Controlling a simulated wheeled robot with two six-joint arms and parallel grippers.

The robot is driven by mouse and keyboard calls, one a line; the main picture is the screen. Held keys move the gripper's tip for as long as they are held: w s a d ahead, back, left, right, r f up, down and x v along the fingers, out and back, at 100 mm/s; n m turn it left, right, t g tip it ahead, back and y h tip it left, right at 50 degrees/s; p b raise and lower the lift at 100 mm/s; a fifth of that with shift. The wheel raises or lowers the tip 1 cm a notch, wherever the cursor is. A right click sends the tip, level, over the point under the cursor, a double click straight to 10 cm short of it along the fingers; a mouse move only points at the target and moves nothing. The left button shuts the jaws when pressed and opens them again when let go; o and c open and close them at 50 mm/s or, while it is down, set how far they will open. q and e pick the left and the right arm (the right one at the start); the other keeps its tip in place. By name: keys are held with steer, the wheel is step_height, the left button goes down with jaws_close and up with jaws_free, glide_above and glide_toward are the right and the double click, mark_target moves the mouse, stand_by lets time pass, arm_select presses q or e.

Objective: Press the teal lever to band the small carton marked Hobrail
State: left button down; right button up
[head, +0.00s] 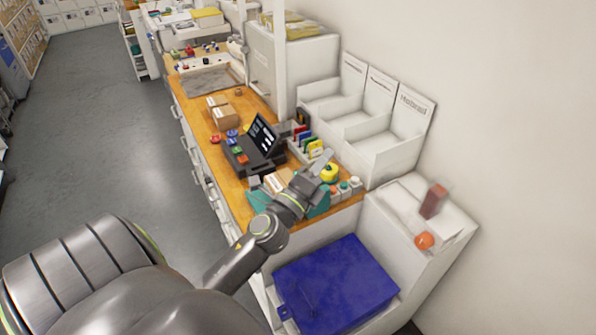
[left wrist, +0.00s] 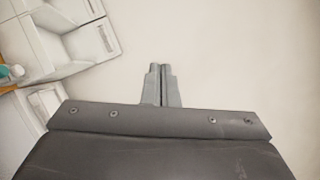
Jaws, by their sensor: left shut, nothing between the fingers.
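My left gripper (head: 321,160) is shut and empty, above the right end of the wooden counter; its closed fingers also show in the left wrist view (left wrist: 161,68). Below my wrist is a teal device (head: 319,204), mostly hidden by my arm; another teal part (head: 259,198) shows left of the arm. A small brown carton (head: 277,181) sits beside these teal parts, partly behind my gripper; I cannot read its marking. I cannot make out the lever apart from the other teal parts. My right gripper is out of view.
A yellow tape measure (head: 329,174) and round buttons (head: 344,186) lie close to my fingers. White bins (head: 388,150), one labelled Hobrail, line the wall. A blue lid (head: 335,283) lies below.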

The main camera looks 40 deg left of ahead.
arm_select(q)
steer(key=w+d+f+m+g+h, duration=0.1)
steer(key=w+d+m+g+h, duration=0.15)
steer(key=d+m+h, duration=0.6)
steer(key=w+d+f+m+g+h, duration=0.15)
steer(key=m+g+h, duration=0.25)
steer(key=m, duration=0.9)
step_height(320, 180, down, 8)
steer(key=w+a+m+g+y, duration=0.1)
steer(key=w+m+g+y, duration=0.2)
steer(key=m+g, duration=0.45)
steer(key=s+a+f+m+g+y, duration=0.1)
steer(key=a+m+g+y, duration=0.1)
steer(key=a, duration=0.6)
steer(key=s+a+f+m+g+y, duration=0.1)
steer(key=s+a+m+g+y, duration=0.1)
steer(key=a+g+y, duration=0.3)
steer(key=a+y, duration=0.2)
steer(key=a, duration=0.2)
steer(key=shift+s+a+f, duration=0.2)
steer(key=shift+s+f, duration=0.1)
steer(key=shift+f, duration=0.05)
steer(key=shift+f+y, duration=0.15)
steer(key=shift+y, duration=0.1)
